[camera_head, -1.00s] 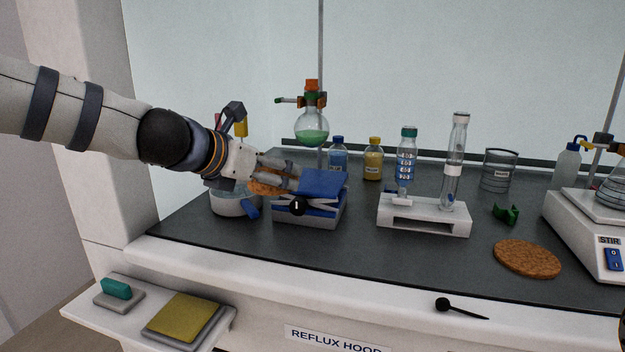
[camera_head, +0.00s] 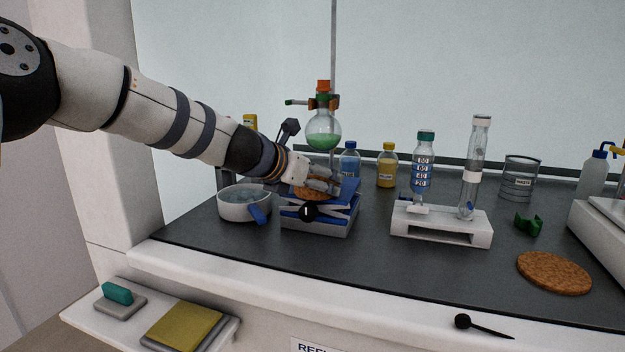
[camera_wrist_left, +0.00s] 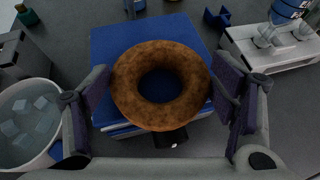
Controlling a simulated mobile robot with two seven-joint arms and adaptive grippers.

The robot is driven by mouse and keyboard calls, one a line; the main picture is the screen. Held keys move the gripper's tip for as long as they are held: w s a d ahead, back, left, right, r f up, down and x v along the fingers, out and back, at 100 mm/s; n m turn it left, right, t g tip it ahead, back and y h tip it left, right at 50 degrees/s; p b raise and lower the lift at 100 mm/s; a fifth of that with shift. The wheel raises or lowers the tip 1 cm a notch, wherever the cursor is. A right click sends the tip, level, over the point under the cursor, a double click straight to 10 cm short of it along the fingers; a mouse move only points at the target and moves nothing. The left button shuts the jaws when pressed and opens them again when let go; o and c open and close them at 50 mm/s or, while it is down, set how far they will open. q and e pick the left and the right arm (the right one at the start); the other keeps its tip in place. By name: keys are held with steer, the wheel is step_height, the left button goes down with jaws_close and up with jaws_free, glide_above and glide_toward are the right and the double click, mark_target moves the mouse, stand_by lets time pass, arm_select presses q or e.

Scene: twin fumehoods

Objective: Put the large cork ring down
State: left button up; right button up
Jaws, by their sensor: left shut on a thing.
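The large cork ring (camera_head: 306,194) is brown and lies flat in my left gripper (camera_head: 322,186). The left wrist view shows the ring (camera_wrist_left: 127,84) between the two fingers (camera_wrist_left: 160,88), with its hole facing the camera. The gripper is shut on its sides. Below it is the blue top plate of a lab jack (camera_head: 346,190); the plate (camera_wrist_left: 105,45) shows around the ring and through its hole. I cannot tell whether the ring touches the plate. My right gripper is not in view.
A white bowl with ice (camera_head: 238,206) stands left of the jack. A clamped flask with green liquid (camera_head: 323,134) is behind it. A white rack (camera_head: 440,224) with glassware stands to the right. A flat cork disc (camera_head: 554,272) lies farther right. Dark bench is clear in front.

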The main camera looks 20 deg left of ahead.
arm_select(q)
steer(key=o, duration=1.2)
steer(key=shift+f, duration=0.2)
steer(key=shift+c, duration=0.2)
steer(key=shift+r, duration=0.2)
steer(key=p+v, duration=0.2)
steer(key=v, duration=1)
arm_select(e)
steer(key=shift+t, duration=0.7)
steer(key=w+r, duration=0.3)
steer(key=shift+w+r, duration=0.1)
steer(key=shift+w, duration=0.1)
arm_select(q)
steer(key=shift+r, duration=0.1)
